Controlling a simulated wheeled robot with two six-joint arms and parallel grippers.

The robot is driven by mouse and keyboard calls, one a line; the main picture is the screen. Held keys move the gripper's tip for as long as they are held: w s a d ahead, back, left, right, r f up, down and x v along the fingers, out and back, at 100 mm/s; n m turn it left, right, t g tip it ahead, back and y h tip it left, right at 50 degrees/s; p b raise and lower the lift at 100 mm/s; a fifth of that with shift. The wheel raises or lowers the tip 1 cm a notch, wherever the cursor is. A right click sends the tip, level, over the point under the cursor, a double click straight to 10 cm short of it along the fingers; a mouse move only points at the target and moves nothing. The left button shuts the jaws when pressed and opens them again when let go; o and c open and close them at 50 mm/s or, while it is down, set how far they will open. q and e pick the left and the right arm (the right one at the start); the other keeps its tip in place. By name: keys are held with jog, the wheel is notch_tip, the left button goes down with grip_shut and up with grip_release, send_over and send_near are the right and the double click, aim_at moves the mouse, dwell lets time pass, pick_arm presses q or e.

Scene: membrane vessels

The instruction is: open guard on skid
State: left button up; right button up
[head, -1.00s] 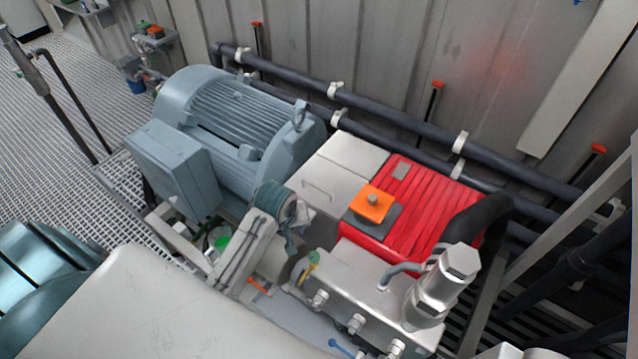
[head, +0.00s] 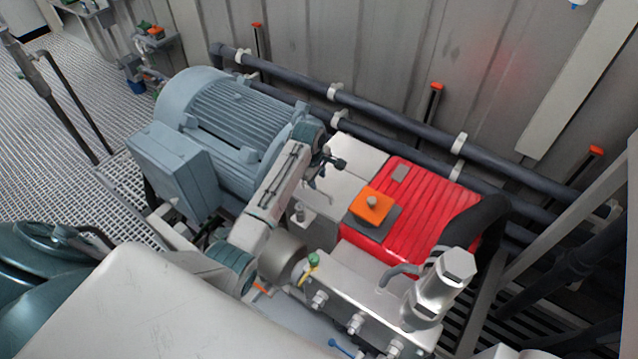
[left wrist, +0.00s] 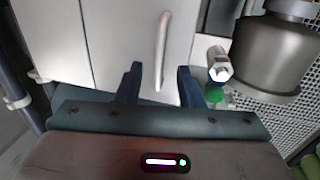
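The guard (head: 362,155) is a pale metal box cover between the blue-grey motor and the red pump on the skid. It looks closed. In the left wrist view the guard (left wrist: 115,45) fills the upper left, and its upright bar handle (left wrist: 162,50) stands out from its face. My left gripper (head: 328,172) reaches over the guard and hides part of it. In the left wrist view the left gripper (left wrist: 159,84) is open, with the handle's near end in line between its fingers. I cannot tell whether they touch it. My right gripper is not in view.
The motor (head: 228,125) stands left of the guard. The red pump (head: 425,215) with an orange block (head: 371,206) is to its right. A metal manifold (head: 350,290) with fittings lies in front. Dark pipes (head: 400,120) run along the wall behind.

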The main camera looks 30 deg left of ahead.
aim_at(320, 189)
pick_arm(q)
jog(key=shift+w+f+p, duration=0.25)
jog(key=shift+f, duration=1.05)
jog(key=shift+w+f+p, duration=0.2)
jog(key=shift+w+f, duration=0.05)
jog(key=shift+f, duration=1.05)
grip_shut()
